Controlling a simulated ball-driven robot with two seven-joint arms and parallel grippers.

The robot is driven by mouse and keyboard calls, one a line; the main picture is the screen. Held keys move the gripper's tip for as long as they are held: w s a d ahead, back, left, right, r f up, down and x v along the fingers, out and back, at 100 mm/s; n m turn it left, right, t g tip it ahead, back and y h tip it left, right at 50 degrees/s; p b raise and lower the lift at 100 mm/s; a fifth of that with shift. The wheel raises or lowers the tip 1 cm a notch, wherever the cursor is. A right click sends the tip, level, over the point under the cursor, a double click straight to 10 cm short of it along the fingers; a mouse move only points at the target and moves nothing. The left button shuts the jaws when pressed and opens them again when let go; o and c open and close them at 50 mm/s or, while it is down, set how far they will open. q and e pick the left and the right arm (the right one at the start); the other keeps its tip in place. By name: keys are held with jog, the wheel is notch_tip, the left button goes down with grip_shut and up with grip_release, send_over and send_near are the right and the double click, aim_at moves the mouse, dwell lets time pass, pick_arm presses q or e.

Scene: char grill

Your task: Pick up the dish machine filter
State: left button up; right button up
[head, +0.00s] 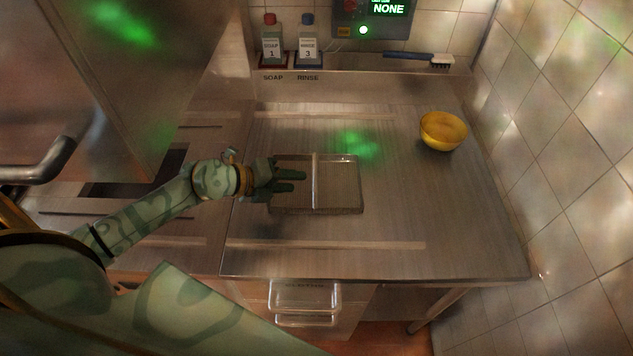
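The dish machine filter is a flat, rectangular metal tray (340,190) lying on the steel counter in the middle of the head view. A pale raised bar (316,180) runs across its middle from back to front. My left gripper (298,181) reaches in from the left, over the left half of the filter. Its two dark green fingers point right at the bar and look apart, with nothing visible between them. The fingertips appear just short of the bar. The gripper hides part of the filter's left edge. My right gripper is not in view.
A yellow bowl (443,131) stands at the counter's back right. Soap (271,42) and rinse (308,42) bottles and a blue-handled brush (418,58) sit on the back ledge. A tiled wall (570,150) bounds the right; a large metal hood (120,70) fills the upper left. Counter right of the filter is clear.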

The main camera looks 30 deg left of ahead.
aim_at(321, 190)
pick_arm(q)
jog(key=x, duration=0.4)
jog(key=shift+w+a, duration=0.1)
jog(key=shift+a, duration=0.1)
jog(key=shift+w+d+f+b, duration=0.2)
jog(key=shift+w+d+b, duration=0.1)
jog(key=shift+d+b, duration=0.05)
jog(key=b+x, duration=0.1)
jog(key=x, duration=0.4)
jog(key=shift+w+a+r, duration=0.15)
jog(key=shift+w, duration=0.1)
jog(key=shift+s, duration=0.1)
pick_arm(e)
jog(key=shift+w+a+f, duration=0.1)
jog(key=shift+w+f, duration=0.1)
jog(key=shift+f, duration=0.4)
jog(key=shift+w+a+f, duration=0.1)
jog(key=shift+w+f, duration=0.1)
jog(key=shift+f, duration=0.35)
pick_arm(q)
grip_shut()
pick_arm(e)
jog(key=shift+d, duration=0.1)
